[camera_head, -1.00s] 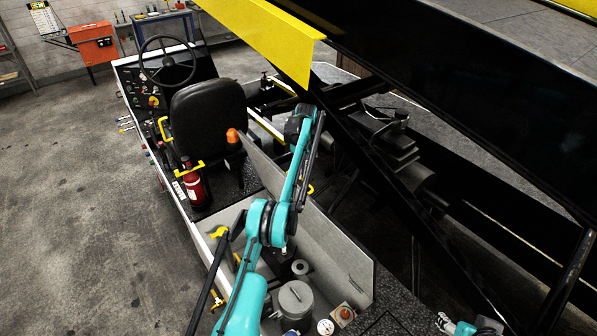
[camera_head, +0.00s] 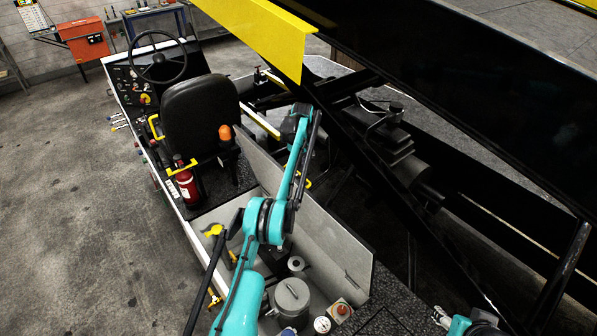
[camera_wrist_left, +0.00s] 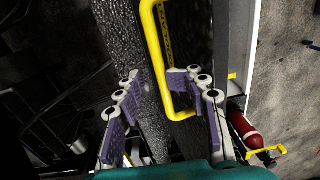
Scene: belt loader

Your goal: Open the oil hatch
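No part carries a readable oil hatch label. A grey compartment (camera_head: 208,217) behind the seat is open, with a grey panel (camera_head: 335,243) standing along its right side. Inside is a grey round-lidded tank (camera_head: 292,294). My left arm reaches over it; its gripper is not clear in the head view. In the left wrist view my left gripper (camera_wrist_left: 155,74) is open and empty. A yellow handle (camera_wrist_left: 154,42) runs down between and beyond its fingertips, beside a black speckled surface (camera_wrist_left: 125,40); contact cannot be told. My right gripper (camera_head: 441,318) shows partly at the bottom right.
The black seat (camera_head: 200,115) and steering wheel (camera_head: 156,59) stand ahead. A red fire extinguisher (camera_head: 187,188) stands beside the seat and shows in the wrist view (camera_wrist_left: 244,132). The black conveyor (camera_head: 470,95) and its struts crowd the right. Open floor (camera_head: 70,220) lies left.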

